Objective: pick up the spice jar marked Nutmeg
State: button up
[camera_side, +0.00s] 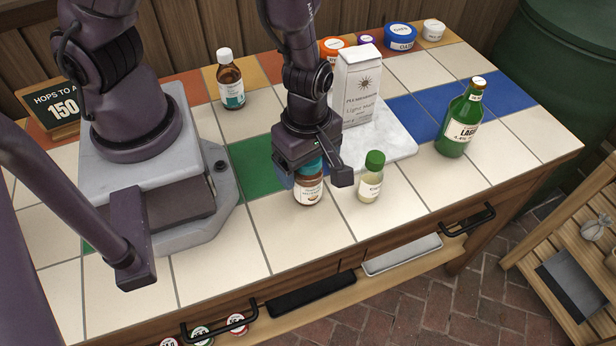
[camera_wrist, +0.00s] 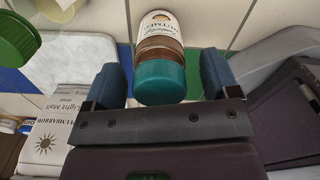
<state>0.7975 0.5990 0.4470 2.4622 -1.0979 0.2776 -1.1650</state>
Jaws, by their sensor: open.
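The Nutmeg jar (camera_side: 308,186) stands on the tiled table, with brown contents, a white label and a teal lid. In the wrist view the jar (camera_wrist: 160,48) shows its label reading Nutmeg, and its lid lies between the two fingers. My gripper (camera_side: 318,172) is just above and around the lid in the side view, and its fingers (camera_wrist: 166,78) stand apart with a gap on each side of the lid. The jar's upper part is partly hidden by my gripper in the side view.
A green-capped jar (camera_side: 370,178) stands close to the right. Behind are a white malt box (camera_side: 356,88) and a marble slab (camera_side: 390,140). A green bottle (camera_side: 460,120) stands farther right and a brown bottle (camera_side: 230,80) behind left. Front tiles are clear.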

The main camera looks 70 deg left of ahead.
jog(key=shift+f, duration=1.1)
jog(key=c, duration=1)
jog(key=shift+c, duration=0.2)
jog(key=shift+r, duration=0.2)
